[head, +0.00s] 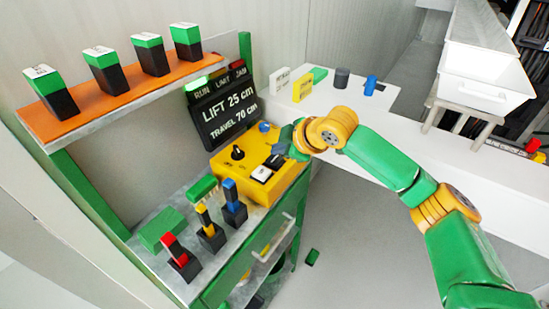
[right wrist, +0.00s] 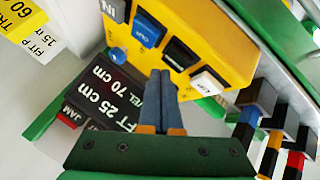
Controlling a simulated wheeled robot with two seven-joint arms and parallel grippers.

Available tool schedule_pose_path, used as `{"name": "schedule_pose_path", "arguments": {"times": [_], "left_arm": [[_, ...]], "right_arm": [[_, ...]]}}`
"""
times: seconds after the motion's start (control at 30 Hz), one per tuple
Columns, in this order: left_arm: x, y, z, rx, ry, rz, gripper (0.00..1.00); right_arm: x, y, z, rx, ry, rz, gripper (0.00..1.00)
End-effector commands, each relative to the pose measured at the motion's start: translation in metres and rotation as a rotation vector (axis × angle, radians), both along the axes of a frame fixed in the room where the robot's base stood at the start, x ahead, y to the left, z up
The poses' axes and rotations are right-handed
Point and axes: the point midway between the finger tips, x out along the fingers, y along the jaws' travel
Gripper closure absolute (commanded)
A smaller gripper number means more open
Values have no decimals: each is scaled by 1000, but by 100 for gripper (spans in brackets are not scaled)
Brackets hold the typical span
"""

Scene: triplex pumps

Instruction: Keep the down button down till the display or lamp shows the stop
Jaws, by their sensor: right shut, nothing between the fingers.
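The yellow control box (head: 236,174) carries a blue button (right wrist: 148,28), a black rocker or button (right wrist: 182,55) and a white button (right wrist: 210,80). Their labels are too small to tell which is down. My right gripper (head: 284,148) is at the box's far right side, shut and empty. In the right wrist view its fingertips (right wrist: 162,74) overlap the box edge near the black part; I cannot tell whether they touch. The display (head: 228,112) reads LIFT 25 cm, TRAVEL 70 cm. The RUN lamp (head: 196,84) glows green; LIMIT (head: 221,75) and JAM (head: 238,66) look dark. My left gripper is out of view.
Red, yellow and blue levers (head: 209,222) stand in front of the box. An orange shelf (head: 120,85) with several green-black blocks is at left. A white bench (head: 345,105) with small parts is behind. A black knob (head: 238,152) sits on the box.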

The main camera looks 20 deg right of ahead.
Motion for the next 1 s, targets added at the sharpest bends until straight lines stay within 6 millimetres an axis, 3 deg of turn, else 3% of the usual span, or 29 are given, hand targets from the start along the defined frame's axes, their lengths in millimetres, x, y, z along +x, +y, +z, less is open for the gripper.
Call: {"name": "schedule_pose_path", "arguments": {"times": [1.0], "left_arm": [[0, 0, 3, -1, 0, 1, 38]], "right_arm": [[0, 0, -8, 0, 0, 0, 100]]}}
